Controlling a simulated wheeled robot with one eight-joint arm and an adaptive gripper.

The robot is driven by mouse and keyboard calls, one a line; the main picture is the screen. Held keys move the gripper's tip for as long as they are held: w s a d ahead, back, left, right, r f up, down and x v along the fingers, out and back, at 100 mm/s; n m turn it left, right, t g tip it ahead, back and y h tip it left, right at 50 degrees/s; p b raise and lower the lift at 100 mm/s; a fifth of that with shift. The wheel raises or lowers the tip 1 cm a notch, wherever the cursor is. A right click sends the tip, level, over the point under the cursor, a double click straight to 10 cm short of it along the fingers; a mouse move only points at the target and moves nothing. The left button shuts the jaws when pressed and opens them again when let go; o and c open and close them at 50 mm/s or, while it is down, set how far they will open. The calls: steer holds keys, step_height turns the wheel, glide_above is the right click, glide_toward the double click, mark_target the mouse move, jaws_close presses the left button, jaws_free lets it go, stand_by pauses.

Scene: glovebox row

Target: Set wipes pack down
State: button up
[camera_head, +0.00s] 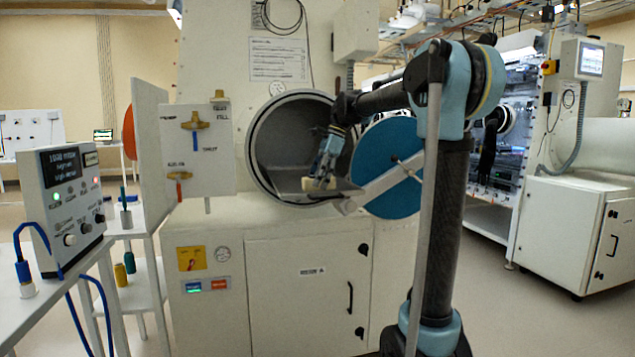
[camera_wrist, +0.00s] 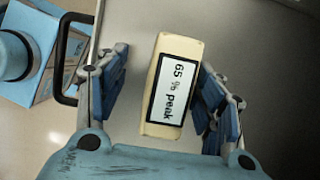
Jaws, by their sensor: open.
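In the head view the pack (camera_head: 318,183) is small and pale, on the grey tray inside the round chamber mouth (camera_head: 272,150). My gripper (camera_head: 323,172) is open and sits right at the pack, inside the opening. Its fingers partly cover the pack in the head view.
A blue round door (camera_head: 388,170) stands open right of the chamber. A valve panel (camera_head: 197,150) stands left of the opening.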

steer(key=v, duration=1.2)
steer(key=shift+d, duration=0.1)
steer(key=s+d+f+n+t+h, duration=0.1)
steer(key=s+d+f+n, duration=0.4)
steer(key=s+f, duration=0.6)
steer(key=s+d+f+n+t+h, duration=0.1)
steer(key=s+d+f+n, duration=0.4)
steer(key=s+f, duration=0.6)
steer(key=s+d+f+n+t+h, duration=0.1)
steer(key=s+d+f+n, duration=0.4)
steer(key=s+f, duration=0.6)
step_height(320, 180, down, 9)
steer(key=shift+d+r+h, duration=0.15)
steer(key=shift+d+h, duration=0.45)
steer(key=shift+d, duration=0.3)
steer(key=shift+w+f, duration=0.2)
steer(key=shift+w, duration=0.2)
